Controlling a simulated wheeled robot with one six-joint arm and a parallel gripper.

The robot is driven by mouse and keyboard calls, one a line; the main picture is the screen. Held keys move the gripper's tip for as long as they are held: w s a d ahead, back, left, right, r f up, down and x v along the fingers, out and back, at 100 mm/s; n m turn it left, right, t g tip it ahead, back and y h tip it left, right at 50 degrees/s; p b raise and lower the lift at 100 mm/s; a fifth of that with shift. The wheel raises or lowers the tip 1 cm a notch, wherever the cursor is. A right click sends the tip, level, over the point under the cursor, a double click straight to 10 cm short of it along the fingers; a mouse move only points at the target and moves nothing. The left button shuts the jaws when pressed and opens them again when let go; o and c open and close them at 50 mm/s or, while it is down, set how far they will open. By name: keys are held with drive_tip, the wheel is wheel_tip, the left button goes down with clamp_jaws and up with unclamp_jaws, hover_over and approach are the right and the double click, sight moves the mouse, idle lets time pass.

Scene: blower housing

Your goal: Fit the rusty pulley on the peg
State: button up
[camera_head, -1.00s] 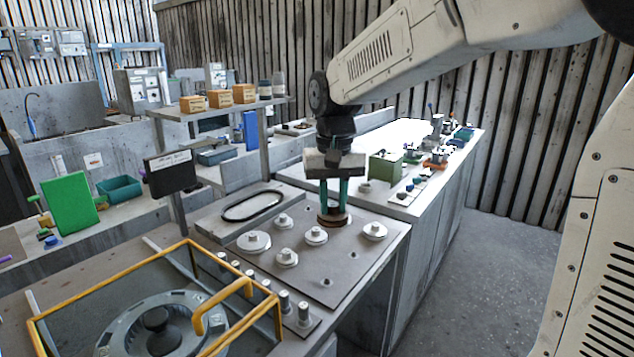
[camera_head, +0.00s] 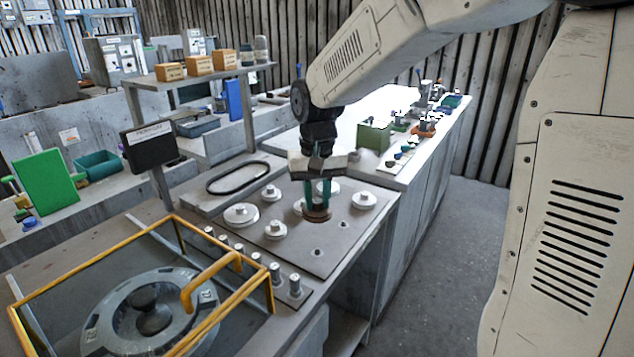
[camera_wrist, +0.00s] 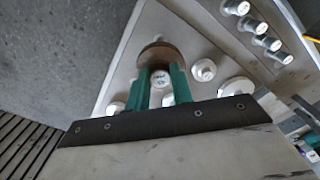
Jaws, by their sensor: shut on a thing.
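The rusty pulley (camera_head: 318,215) is a brown disc held low over the grey peg plate (camera_head: 285,253), among white pulleys. My gripper (camera_head: 319,207) points down with its two teal fingers shut on the pulley. In the wrist view my gripper (camera_wrist: 160,80) has a finger on each side of a pale round top, and the brown rim of the rusty pulley (camera_wrist: 158,50) shows beyond it. A short bare peg (camera_head: 316,252) stands near the plate's front corner. I cannot tell whether the pulley touches the plate or surrounds a peg.
White pulleys sit close around, one at the left (camera_head: 241,216) and one at the right (camera_head: 363,201). Several metal posts (camera_head: 295,286) line the plate's front-left side. A yellow-framed cover (camera_head: 250,300) is at the front left. A black belt loop (camera_head: 238,177) lies behind.

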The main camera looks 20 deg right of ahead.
hover_over(317, 249)
drive_tip(key=shift+f, duration=4.4)
drive_tip(key=shift+f, duration=0.35)
drive_tip(key=shift+f, duration=0.3)
drive_tip(key=shift+f, duration=0.1)
drive_tip(key=shift+f, duration=0.4)
drive_tip(key=o, duration=0.9)
drive_tip(key=shift+r, duration=0.1)
